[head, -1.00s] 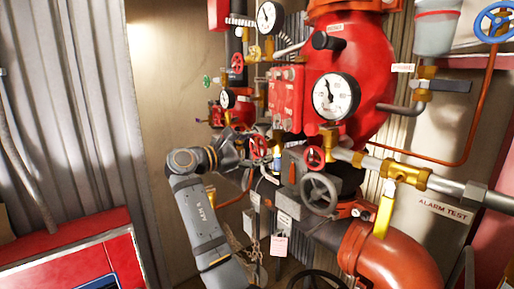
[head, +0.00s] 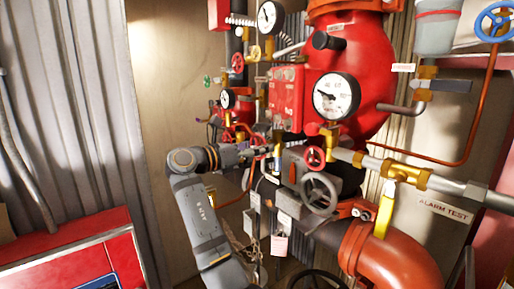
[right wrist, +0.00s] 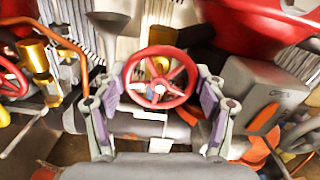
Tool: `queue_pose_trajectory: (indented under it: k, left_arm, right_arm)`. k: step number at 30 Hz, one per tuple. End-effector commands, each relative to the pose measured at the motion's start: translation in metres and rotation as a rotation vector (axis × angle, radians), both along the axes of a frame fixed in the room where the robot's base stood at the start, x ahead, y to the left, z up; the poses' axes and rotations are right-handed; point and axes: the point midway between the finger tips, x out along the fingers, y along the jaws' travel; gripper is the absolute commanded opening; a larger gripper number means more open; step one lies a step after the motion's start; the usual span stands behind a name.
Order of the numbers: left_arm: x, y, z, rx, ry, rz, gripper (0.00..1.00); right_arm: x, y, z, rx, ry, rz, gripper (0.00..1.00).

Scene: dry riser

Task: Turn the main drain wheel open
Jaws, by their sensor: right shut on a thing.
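A red spoked handwheel (right wrist: 160,78) sits between the two fingers of my right gripper (right wrist: 158,98) in the right wrist view. The purple finger pads are at the left and right sides of its rim, and the gripper is shut on it. In the head view my right gripper (head: 262,153) reaches in from the lower left, beside the grey box under the red valve body. The wheel is mostly hidden there by the gripper. My left gripper is not in view.
A big gauge (head: 336,96), a brass fitting (head: 410,174) and an orange pipe (head: 400,262) crowd the right. A red cabinet (head: 70,255) stands lower left.

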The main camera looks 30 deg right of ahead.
Motion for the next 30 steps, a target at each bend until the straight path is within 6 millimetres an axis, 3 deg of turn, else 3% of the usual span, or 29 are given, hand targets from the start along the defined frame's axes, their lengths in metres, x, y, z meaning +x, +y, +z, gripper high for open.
queue_pose_trajectory:
  k: [21,22,27,30]
  left_arm:
    - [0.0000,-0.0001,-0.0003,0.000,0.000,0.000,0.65]
    - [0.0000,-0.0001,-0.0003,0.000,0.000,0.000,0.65]
    - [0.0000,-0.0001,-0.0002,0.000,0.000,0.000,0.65]
    - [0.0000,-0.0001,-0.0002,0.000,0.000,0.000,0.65]
  right_arm:
    - [0.0002,0.0003,-0.0030,-0.001,0.077,-0.002,0.40]
    - [0.0002,0.0003,-0.0030,-0.001,0.077,-0.002,0.74]
    - [0.0001,0.0002,-0.0020,-0.003,0.074,0.000,0.94]
    - [0.0001,0.0002,-0.0015,-0.004,0.073,0.000,0.94]
